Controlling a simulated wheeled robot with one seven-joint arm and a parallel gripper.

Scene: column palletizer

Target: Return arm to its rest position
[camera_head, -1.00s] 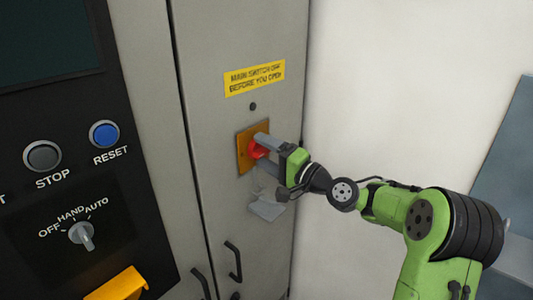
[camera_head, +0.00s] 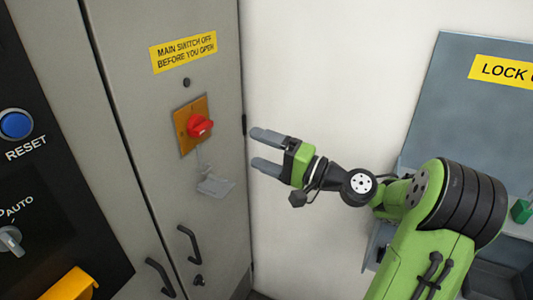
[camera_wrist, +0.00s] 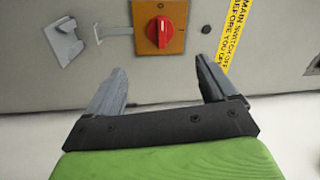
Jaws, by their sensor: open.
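My gripper (camera_head: 262,150) is open and empty, held in front of the white wall to the right of the grey cabinet. In the wrist view, its two fingers (camera_wrist: 158,84) are spread apart with nothing between them. The red rotary switch (camera_head: 199,126) sits on an orange plate (camera_head: 184,138) on the cabinet door, apart from my fingers. The switch also shows in the wrist view (camera_wrist: 159,32), beyond the fingertips. My green arm reaches in from the lower right of the head view.
A grey hasp-like piece (camera_head: 214,186) hangs below the switch. Black door handles (camera_head: 189,244) are lower down. A control panel with a blue RESET button (camera_head: 16,124) is at left. A grey lock-out board (camera_head: 465,105) stands behind my arm at right. White wall space lies between cabinet and board.

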